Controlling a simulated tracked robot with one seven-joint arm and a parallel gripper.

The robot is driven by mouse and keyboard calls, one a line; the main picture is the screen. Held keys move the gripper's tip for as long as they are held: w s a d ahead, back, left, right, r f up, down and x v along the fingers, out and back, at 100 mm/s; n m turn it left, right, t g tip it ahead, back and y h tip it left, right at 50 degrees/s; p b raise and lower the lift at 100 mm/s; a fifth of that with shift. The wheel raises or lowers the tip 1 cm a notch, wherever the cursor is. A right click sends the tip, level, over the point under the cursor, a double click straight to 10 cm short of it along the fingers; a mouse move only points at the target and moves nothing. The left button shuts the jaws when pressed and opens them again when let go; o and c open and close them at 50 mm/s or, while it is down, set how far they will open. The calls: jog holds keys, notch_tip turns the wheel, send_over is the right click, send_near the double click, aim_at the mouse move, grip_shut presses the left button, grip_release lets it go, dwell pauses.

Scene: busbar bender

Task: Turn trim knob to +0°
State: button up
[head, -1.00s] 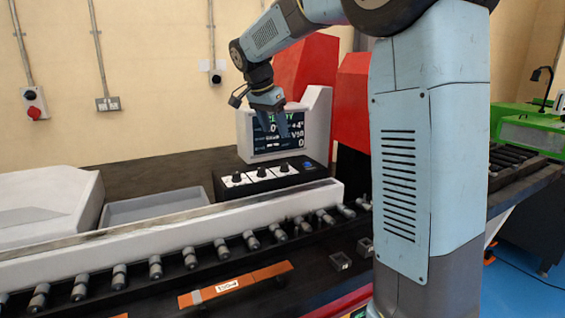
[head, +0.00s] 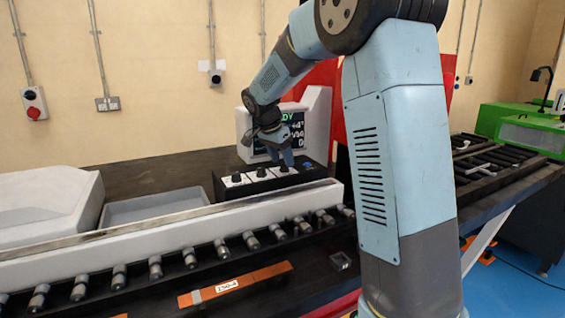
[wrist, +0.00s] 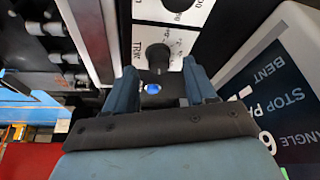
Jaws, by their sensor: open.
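The trim knob (wrist: 157,57) is a black round knob on a white plate lettered "TRIM" in the wrist view. In the head view it is the rightmost knob (head: 284,168) in a row on the black control box (head: 232,193). My gripper (wrist: 160,86) is open, its two blue fingers apart and nothing held. In the head view my gripper (head: 281,159) points down close above the right end of the knob row. The knob lies in the gap between the fingers in the wrist picture; I cannot tell any contact. The knob's angle is unclear.
A display (head: 295,128) stands behind the box; its text is partly hidden by my gripper, with what looks like "+4°" showing. A blue button (wrist: 153,88) sits beside the trim knob. Two other knobs (head: 261,172) are to its left. A long pale rail (head: 170,232) runs in front.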

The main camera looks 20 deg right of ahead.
jog(key=shift+x, duration=1)
jog(key=shift+r, duration=0.1)
jog(key=shift+c, duration=0.4)
jog(key=c, duration=0.9)
